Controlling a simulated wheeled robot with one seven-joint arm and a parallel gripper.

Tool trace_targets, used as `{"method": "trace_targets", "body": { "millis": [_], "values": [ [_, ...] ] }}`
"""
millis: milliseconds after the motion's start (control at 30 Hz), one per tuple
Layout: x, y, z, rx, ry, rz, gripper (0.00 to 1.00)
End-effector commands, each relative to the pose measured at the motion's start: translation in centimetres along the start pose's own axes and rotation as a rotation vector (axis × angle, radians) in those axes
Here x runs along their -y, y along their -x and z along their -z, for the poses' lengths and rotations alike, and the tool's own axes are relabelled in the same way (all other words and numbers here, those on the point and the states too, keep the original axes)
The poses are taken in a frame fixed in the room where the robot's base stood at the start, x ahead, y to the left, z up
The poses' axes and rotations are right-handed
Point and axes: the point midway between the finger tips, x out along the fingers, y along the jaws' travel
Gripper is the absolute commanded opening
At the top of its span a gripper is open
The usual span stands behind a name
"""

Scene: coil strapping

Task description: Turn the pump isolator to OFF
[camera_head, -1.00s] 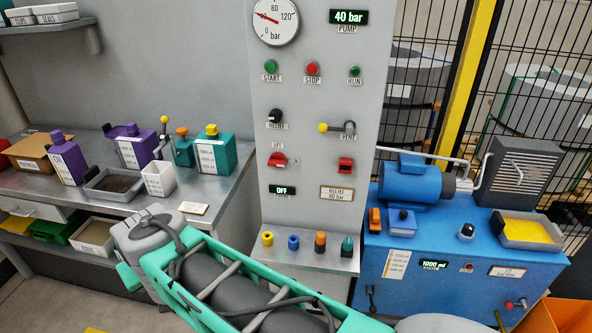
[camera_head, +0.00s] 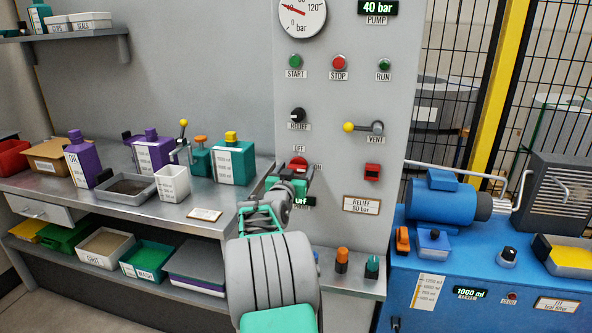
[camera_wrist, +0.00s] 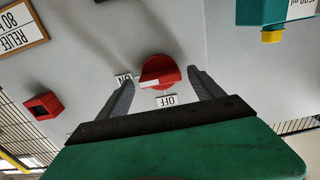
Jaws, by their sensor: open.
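The pump isolator is a round red knob (camera_head: 298,162) on the grey panel, with OFF above it and ON to its right. In the wrist view, which is upside down, the knob (camera_wrist: 166,66) has a white pointer bar turned toward the ON label (camera_wrist: 124,79). The OFF label (camera_wrist: 167,101) is below it there. My gripper (camera_wrist: 161,76) is open, with one finger on each side of the knob. I cannot tell whether the fingers touch it. In the head view my gripper (camera_head: 294,180) hides the knob's lower part.
A red square switch (camera_head: 373,172) sits right of the isolator. The relief knob (camera_head: 297,115) and the yellow-tipped vent lever (camera_head: 362,127) are above. A display (camera_head: 302,201) below is partly hidden by my gripper. A teal bottle (camera_head: 232,162) stands on the bench to the left.

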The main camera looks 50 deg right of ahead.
Motion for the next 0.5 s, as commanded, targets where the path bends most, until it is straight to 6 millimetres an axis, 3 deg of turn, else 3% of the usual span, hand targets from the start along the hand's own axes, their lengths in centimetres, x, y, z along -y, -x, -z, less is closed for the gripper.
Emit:
{"method": "trace_targets", "body": {
  "millis": [267, 500],
  "values": [
    [0.08, -0.27, -0.03, 0.001, 0.0, 0.002, 0.76],
    [0.1, -0.25, -0.04, 0.001, 0.0, 0.002, 0.56]
  ]
}}
